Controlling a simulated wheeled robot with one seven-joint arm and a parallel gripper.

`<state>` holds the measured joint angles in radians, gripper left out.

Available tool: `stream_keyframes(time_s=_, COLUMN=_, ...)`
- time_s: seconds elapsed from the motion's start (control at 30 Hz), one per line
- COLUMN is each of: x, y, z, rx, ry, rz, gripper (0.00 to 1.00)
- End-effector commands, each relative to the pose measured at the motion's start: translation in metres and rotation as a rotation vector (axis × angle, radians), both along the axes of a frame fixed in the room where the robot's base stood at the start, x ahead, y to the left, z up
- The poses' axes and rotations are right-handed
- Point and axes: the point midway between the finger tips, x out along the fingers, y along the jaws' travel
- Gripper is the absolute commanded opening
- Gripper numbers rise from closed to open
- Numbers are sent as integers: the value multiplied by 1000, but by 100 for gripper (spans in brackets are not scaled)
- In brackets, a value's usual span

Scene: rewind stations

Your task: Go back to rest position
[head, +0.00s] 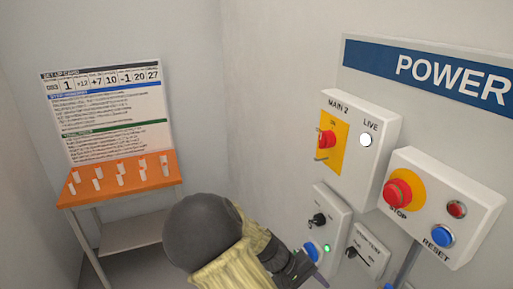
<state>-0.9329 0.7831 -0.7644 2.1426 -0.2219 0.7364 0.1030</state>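My arm reaches in from the bottom middle of the head view, with a dark round joint and a pale yellow sleeve. My gripper (300,268) is a dark shape at the end of the sleeve, low in front of the right wall. It appears beside the lower left control box (338,205), just below its blue button (311,251). I cannot tell whether it touches the box. Its fingers are too small and dark to show whether they are open or shut.
On the right wall are the MAIN 2 box (345,105) with a red switch, and a box with a red STOP button (398,194) and blue RESET button (443,236). An orange-topped table (125,178) with several white pieces stands at the back left, under a set-up card (105,110).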

Motion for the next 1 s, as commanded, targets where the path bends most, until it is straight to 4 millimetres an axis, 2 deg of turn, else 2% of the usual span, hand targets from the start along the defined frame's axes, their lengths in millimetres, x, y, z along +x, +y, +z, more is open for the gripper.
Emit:
stream_keyframes(time_s=0.17, x=-18, y=-5, z=-3, rx=186, ry=-13, rz=-80, gripper=54)
stream_keyframes(time_s=0.37, x=-33, y=-4, z=5, rx=367, ry=-65, rz=-148, gripper=54)
stream_keyframes(time_s=0.7, x=-50, y=-2, z=38, rx=606, ry=-231, rz=-220, gripper=54)
stream_keyframes(time_s=1.0, x=-64, y=-5, z=76, rx=718, ry=-423, rz=-239, gripper=54)
